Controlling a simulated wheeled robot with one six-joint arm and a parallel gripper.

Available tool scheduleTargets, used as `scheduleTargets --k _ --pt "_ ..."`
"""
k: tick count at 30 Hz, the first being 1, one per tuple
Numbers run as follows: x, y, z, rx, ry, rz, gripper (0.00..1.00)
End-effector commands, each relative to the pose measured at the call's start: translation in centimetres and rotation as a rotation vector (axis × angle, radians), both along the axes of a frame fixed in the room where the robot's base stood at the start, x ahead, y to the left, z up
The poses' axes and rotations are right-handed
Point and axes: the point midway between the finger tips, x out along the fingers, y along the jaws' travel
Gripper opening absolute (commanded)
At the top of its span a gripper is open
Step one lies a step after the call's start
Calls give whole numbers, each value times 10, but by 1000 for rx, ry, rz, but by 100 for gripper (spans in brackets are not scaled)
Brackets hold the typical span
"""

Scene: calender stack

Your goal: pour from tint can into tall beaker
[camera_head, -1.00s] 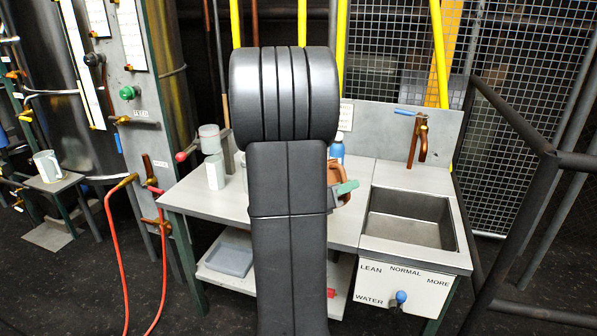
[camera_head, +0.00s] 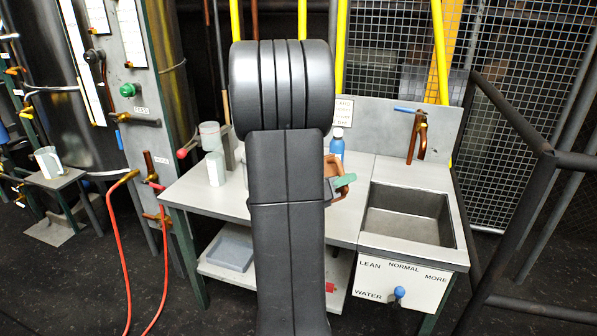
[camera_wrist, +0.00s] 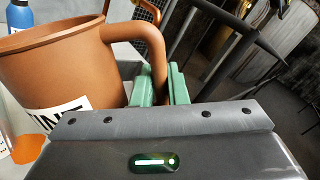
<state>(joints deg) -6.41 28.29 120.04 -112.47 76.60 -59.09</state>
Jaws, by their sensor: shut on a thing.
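The tint can (camera_wrist: 60,65) is a copper-brown pot with a looped handle and a white label partly reading "INT". In the wrist view it fills the left side and leans a little. My gripper (camera_wrist: 160,85) has green fingers shut on its handle. In the head view, the can (camera_head: 335,172) and my green fingers (camera_head: 344,187) show just right of my dark arm, over the bench. Its contents are hidden. A pale, tall cylinder (camera_head: 215,170) stands on the bench left of my arm; I cannot tell if it is the tall beaker. Another pale vessel is mostly hidden behind my arm.
A blue bottle (camera_head: 337,145) stands behind the can. A sink (camera_head: 408,217) with a copper tap (camera_head: 417,135) is at the right of the bench (camera_head: 205,195). A jug (camera_head: 48,162) sits on a small stand at far left. Dark railings (camera_head: 545,165) edge the right.

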Motion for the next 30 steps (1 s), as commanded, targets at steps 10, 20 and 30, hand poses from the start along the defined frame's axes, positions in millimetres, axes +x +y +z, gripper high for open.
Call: scheduleTargets --k 10,20,30 --pt "3 2 6 -12 15 0 0" --pt "5 3 9 -23 32 0 0" --pt "7 5 12 -34 49 0 0"
